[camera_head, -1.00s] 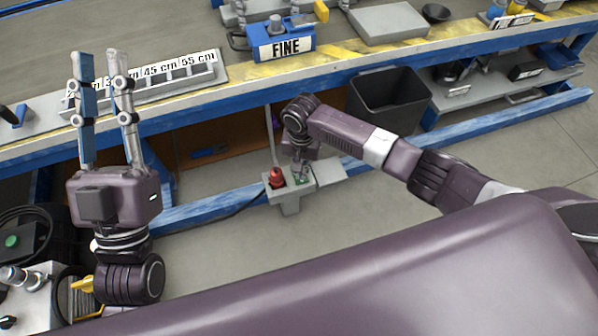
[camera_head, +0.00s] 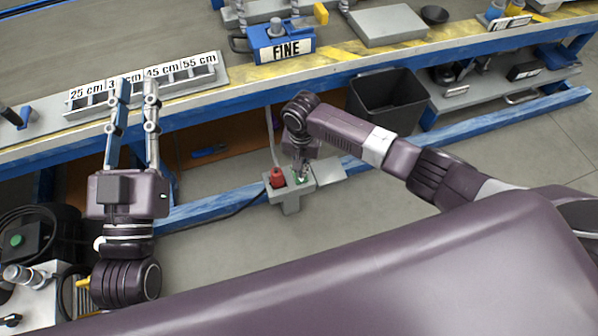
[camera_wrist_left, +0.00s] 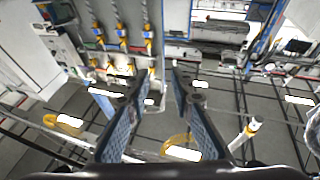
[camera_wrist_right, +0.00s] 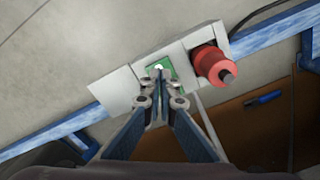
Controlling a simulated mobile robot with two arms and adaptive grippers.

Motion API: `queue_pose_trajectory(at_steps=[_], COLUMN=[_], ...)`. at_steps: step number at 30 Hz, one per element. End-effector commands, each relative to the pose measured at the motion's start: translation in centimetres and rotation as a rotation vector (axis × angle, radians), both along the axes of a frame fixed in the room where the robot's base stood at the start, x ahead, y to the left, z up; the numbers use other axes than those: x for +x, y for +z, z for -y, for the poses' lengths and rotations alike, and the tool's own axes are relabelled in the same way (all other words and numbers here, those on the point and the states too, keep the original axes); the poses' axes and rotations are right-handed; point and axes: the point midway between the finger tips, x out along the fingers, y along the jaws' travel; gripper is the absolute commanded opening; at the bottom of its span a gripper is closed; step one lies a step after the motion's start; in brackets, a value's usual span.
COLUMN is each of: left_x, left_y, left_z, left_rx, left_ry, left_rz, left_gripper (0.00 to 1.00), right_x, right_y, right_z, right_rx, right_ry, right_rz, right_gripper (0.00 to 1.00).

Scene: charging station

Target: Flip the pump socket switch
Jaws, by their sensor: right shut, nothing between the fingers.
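The pump socket box (camera_head: 290,199) is grey and sits on the blue lower beam below the workbench. A red plug (camera_head: 277,178) is in its left part in the head view; the plug also shows in the right wrist view (camera_wrist_right: 214,64). A green switch (camera_wrist_right: 160,68) is on the box beside the plug, partly hidden by my fingertips. My right gripper (camera_wrist_right: 159,84) is shut and empty, with its tips at the green switch; I cannot tell if they touch it. My left gripper (camera_head: 137,88) is open and empty, raised in front of the bench edge.
The workbench (camera_head: 330,62) runs along the back with a FINE block (camera_head: 282,48) and a length gauge (camera_head: 150,86). A black bin (camera_head: 388,100) stands behind my right arm. A pump unit with a green button (camera_head: 15,242) is at lower left.

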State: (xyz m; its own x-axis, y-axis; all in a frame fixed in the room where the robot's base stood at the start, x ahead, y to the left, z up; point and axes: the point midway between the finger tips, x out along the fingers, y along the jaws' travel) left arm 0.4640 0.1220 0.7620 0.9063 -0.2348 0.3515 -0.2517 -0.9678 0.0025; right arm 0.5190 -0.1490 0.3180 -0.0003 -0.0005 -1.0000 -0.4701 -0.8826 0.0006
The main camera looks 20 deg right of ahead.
Motion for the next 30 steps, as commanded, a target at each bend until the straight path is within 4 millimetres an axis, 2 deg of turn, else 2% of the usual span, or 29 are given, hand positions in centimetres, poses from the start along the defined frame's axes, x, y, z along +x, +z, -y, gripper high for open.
queue_pose_trajectory(at_steps=[15,30], left_x=[1.0,1.1], left_y=[-4.0,-8.0], left_z=[-0.3,-0.8], left_rx=[0.05,0.096], left_ry=[0.011,0.021], left_rz=[-0.185,-0.361], left_gripper=[0.22,0.22], right_x=[0.0,0.0], right_y=[0.7,1.2], right_z=[0.0,0.0], right_rx=[0.0,0.0], right_ry=[0.0,0.0], right_rz=[0.0,-0.001], right_gripper=[0.0,0.0])
